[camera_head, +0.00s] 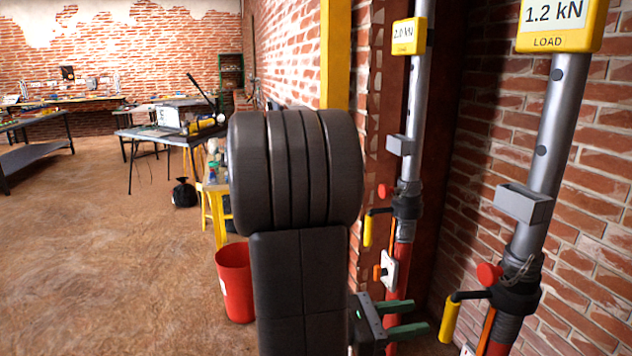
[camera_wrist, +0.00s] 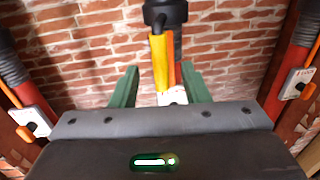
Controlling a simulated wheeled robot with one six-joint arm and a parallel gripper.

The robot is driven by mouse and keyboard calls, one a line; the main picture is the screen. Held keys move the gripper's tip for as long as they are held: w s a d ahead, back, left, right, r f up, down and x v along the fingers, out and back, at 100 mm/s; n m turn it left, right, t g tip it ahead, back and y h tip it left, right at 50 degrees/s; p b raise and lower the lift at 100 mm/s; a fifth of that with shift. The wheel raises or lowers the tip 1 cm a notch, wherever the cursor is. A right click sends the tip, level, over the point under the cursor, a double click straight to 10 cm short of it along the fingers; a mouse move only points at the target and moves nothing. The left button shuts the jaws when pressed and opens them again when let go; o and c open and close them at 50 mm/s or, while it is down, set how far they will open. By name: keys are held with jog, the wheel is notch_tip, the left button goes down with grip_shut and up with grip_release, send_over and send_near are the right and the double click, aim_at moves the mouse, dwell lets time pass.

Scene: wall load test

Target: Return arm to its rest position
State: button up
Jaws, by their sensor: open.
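My gripper (camera_head: 408,318) shows at the lower middle right of the head view, its two green fingers apart and pointing right toward the props. In the wrist view my gripper (camera_wrist: 160,88) has its green fingers spread, with a yellow handle (camera_wrist: 159,62) and a white plate seen between them. I cannot tell how far the handle is from the fingers; nothing appears gripped. My dark arm fills the middle of the head view and hides part of the wall and props behind it.
Two steel props stand by the brick wall, one with a 1.2 kN display (camera_head: 556,14), one with a 2.0 kN display (camera_head: 404,36). A red bucket (camera_head: 235,284), a yellow stool (camera_head: 216,212) and a folding table (camera_head: 150,133) stand left. The brown floor further left is clear.

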aim_at(450, 306)
jog(key=shift+a, duration=2.3)
jog(key=shift+w+d, duration=0.25)
jog(key=shift+d, duration=2.05)
jog(key=shift+w+d, duration=0.2)
jog(key=shift+d, duration=2.05)
jog(key=shift+w+d, duration=0.25)
jog(key=shift+d, duration=2.05)
jog(key=shift+w+p, duration=0.35)
jog(key=shift+w, duration=0.3)
